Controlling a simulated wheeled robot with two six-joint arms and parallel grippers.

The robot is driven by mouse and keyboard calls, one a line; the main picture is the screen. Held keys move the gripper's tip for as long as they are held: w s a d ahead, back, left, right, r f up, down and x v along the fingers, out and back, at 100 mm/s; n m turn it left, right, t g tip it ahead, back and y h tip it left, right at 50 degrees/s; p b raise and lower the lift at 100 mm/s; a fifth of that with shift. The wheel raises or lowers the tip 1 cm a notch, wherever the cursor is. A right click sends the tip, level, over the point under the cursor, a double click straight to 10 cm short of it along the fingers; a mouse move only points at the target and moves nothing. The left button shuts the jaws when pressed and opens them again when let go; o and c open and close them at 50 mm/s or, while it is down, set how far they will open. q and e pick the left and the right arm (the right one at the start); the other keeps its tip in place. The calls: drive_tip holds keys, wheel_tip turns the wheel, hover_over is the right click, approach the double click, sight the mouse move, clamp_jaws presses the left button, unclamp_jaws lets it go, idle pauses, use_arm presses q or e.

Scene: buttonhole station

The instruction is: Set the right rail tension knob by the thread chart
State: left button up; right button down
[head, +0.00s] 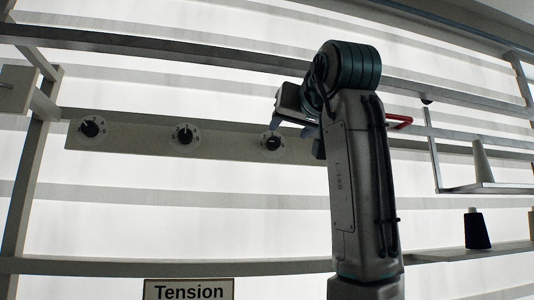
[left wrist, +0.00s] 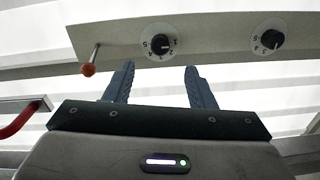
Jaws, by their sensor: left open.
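The knobs' exact settings are too small to read. No thread chart shows. My right gripper is out of view.
A red handle (head: 399,122) is right of my arm. A "Tension" sign (head: 189,291) is below.

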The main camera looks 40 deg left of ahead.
sight(275, 142)
use_arm(q)
drive_tip(key=p+x, duration=0.2)
drive_tip(key=x, duration=0.2)
drive_tip(key=p+x, duration=0.3)
drive_tip(key=x, duration=0.2)
drive_tip(key=shift+a+r+p, duration=0.1)
drive_tip(key=shift+r+p, duration=0.15)
drive_tip(key=shift+p, duration=0.1)
drive_tip(key=shift+w+a, duration=0.15)
drive_tip(key=shift+w, duration=0.15)
drive_tip(key=shift+s, duration=0.15)
drive_tip(key=c, duration=1)
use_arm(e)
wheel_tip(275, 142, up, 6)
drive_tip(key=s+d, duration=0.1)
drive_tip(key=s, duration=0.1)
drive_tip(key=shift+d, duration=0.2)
